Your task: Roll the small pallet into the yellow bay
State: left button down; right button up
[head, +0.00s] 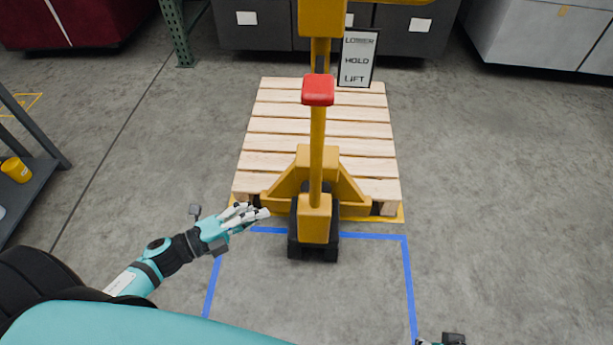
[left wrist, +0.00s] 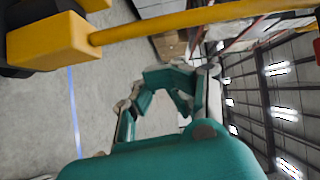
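The small slatted wooden pallet (head: 275,140) lies on the floor at centre in the head view, with a yellow pallet jack (head: 314,220) at its near side. The jack's upright handle carries a red cap (head: 318,90). Part of the jack also shows in the left wrist view (left wrist: 50,45). A yellow floor edge (head: 400,214) shows at the pallet's near corners; I cannot tell whether it outlines the bay. My left gripper (head: 256,216) is open and empty, left of the jack and apart from it. My right gripper is barely visible at the bottom edge (head: 440,341).
A blue floor outline (head: 408,275) lies nearer me, partly under the jack's front. Dark cabinets (head: 255,25) stand behind the pallet, with a grey-white container (head: 530,35) at right. A dark shelf (head: 40,180) is at left. Bare floor lies on both sides.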

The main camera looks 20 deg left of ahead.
pick_arm(q)
jog(key=w+d+r+m+h+b, duration=0.1)
jog(key=w+d+m, duration=0.1)
jog(key=w+d, duration=0.6)
jog(key=shift+w+r+g+h, duration=0.3)
jog(key=shift+w+r, duration=0.05)
jog(key=shift+w, duration=1.15)
pick_arm(e)
jog(key=shift+w+v, duration=0.25)
jog(key=shift+v, duration=1.05)
jog(key=shift+w+v, duration=0.25)
jog(key=shift+v, duration=1.05)
jog(key=shift+r, duration=0.15)
